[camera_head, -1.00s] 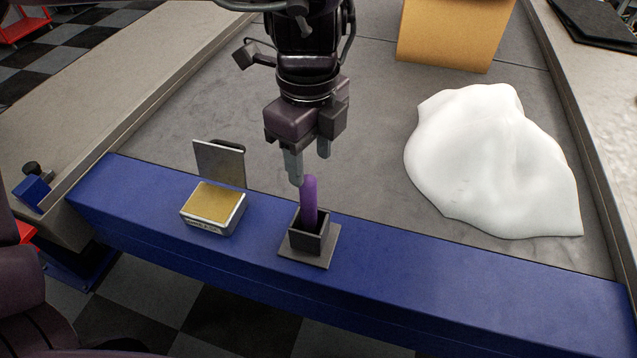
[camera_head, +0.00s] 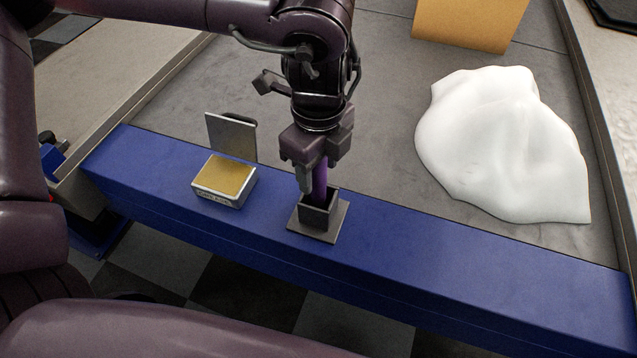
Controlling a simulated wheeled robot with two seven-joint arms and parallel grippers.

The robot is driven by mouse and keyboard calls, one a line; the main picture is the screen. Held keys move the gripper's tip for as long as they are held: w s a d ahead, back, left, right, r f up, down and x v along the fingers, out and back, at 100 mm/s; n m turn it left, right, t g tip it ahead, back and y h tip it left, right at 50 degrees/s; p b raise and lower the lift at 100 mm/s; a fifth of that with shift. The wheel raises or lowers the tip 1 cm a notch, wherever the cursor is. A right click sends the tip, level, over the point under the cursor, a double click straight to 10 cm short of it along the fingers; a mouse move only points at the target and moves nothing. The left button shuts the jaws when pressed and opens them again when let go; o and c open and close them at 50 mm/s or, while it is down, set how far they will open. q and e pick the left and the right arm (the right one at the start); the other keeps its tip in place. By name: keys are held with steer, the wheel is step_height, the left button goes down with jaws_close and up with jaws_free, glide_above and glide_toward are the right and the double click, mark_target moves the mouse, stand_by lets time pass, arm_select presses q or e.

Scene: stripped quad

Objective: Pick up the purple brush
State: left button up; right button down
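The purple brush (camera_head: 320,182) stands upright in a small dark square holder (camera_head: 318,216) on the blue beam. Only a short purple length of its handle shows; its lower end is hidden in the holder and its top is hidden by the gripper. My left gripper (camera_head: 314,178) points down right over the holder, with the handle at its fingers. The near finger is just left of the handle; the far finger is hidden. The fingers look still spread, but I cannot see whether they touch the handle. My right gripper is not in view.
A small box with a gold top (camera_head: 225,176) and an upright metal plate (camera_head: 232,136) sits left of the holder on the blue beam (camera_head: 430,245). A white draped lump (camera_head: 505,145) lies right, and a yellow block (camera_head: 470,22) stands behind. The grey surface between is clear.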

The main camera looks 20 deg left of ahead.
arm_select(q)
steer(key=c, duration=1)
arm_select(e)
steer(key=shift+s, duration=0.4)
arm_select(q)
steer(key=shift+r, duration=0.15)
